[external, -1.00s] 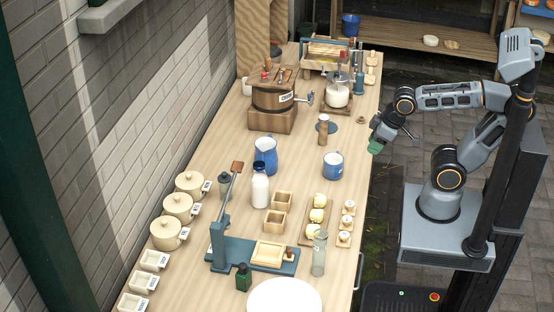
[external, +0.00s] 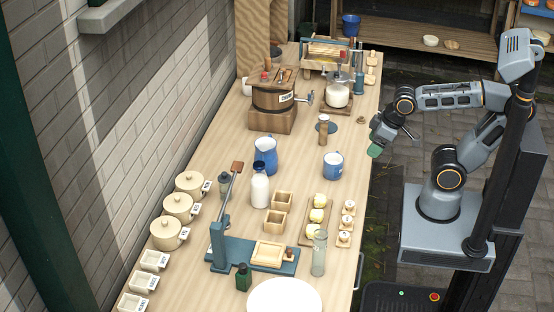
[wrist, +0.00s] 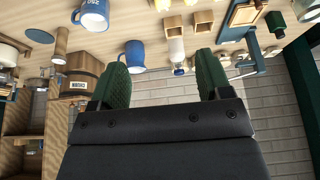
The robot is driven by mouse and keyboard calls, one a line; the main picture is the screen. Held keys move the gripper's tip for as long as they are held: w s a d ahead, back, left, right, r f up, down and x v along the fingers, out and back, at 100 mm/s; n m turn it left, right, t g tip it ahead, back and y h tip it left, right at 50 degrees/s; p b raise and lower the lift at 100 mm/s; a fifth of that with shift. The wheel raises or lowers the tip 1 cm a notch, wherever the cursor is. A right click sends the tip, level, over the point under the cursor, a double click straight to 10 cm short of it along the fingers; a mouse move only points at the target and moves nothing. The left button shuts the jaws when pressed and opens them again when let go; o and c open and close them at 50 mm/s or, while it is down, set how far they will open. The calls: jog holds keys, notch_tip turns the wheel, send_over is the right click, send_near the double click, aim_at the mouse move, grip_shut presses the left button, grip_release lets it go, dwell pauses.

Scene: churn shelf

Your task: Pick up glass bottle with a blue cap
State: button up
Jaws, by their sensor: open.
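The glass bottle with a blue cap (external: 260,188) stands upright on the table, filled with white, left of two small wooden boxes and in front of a blue jug. In the wrist view, which is upside down, the bottle (wrist: 177,49) shows just beyond and between the fingertips. My gripper (external: 383,146) is open and empty past the table's right edge, well to the right of the bottle. Its green fingers (wrist: 164,78) are wide apart in the wrist view and touch nothing.
A blue mug (external: 333,166) and a clear bottle (external: 319,255) stand nearer the right edge. Bare table lies between mug and jug.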

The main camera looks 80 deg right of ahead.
jog(key=w+d+f+n+g+h+b, duration=0.1)
jog(key=w+d+f+n+h+b, duration=0.2)
jog(key=w+f+n+h+b, duration=0.25)
jog(key=n+t+h+b, duration=0.4)
jog(key=n+t+b, duration=0.6)
jog(key=n, duration=1.4)
send_near(256, 163)
jog(key=shift+t, duration=0.3)
jog(key=w+d, duration=0.1)
jog(key=w+d+f, duration=0.1)
jog(key=w+d, duration=0.1)
jog(key=shift+w+f+p, duration=0.3)
jog(key=shift+w+f, duration=0.05)
jog(key=shift+w, duration=0.05)
jog(key=shift+p+x, duration=0.6)
jog(key=shift+x, duration=2.35)
jog(key=shift+d+r, duration=0.1)
jog(key=shift+d, duration=0.05)
